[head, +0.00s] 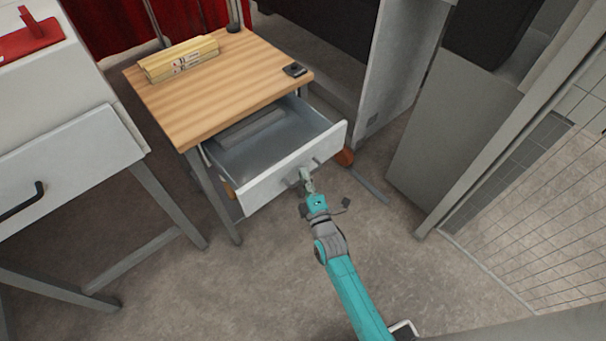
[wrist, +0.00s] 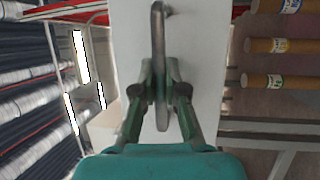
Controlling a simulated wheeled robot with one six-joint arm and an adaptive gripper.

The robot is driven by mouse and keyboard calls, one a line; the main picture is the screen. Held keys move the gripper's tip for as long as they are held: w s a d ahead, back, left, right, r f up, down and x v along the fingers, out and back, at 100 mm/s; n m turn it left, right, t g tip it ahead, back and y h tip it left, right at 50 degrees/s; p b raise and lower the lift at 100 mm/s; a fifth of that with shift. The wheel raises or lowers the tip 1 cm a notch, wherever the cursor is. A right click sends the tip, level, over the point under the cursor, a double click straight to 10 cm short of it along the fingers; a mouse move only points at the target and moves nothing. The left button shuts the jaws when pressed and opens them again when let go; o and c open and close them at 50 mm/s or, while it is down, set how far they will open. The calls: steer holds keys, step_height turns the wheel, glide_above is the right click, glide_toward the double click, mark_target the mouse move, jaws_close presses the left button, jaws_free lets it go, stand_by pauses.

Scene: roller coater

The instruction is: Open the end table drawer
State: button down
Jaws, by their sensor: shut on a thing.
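The end table (head: 215,85) has a wooden top and grey metal legs. Its white-fronted drawer (head: 270,183) is pulled out, and the grey inside shows with a long grey item (head: 250,130) lying at the back. My gripper (head: 306,180) is at the middle of the drawer front, at the handle. In the wrist view the handle (wrist: 158,35) is a grey bar running up the picture, and my gripper (wrist: 160,95) is shut on it, one finger on each side. The white drawer front (wrist: 205,60) lies behind it.
Yellow boxes (head: 180,60) and a small dark item (head: 295,70) lie on the tabletop. A white cabinet with a black handle (head: 38,195) stands at the left. Grey panels (head: 430,150) and a wire mesh fence (head: 545,230) stand at the right. The floor (head: 225,290) in front is clear.

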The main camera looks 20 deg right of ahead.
steer(key=c, duration=1.2)
jaws_free()
steer(key=v, duration=1.2)
steer(key=s+r+m+g+y, duration=0.1)
steer(key=s+r+m+g, duration=0.2)
steer(key=s+m, duration=1.1)
steer(key=s+r+m+g, duration=0.1)
steer(key=s+r, duration=0.5)
steer(key=s, duration=0.3)
steer(key=s+a+r+m+g, duration=0.1)
steer(key=s+r, duration=0.4)
steer(key=s, duration=0.5)
steer(key=shift+s+a+r+y, duration=0.15)
steer(key=shift+a+r+y, duration=0.05)
steer(key=shift+r+y, duration=0.2)
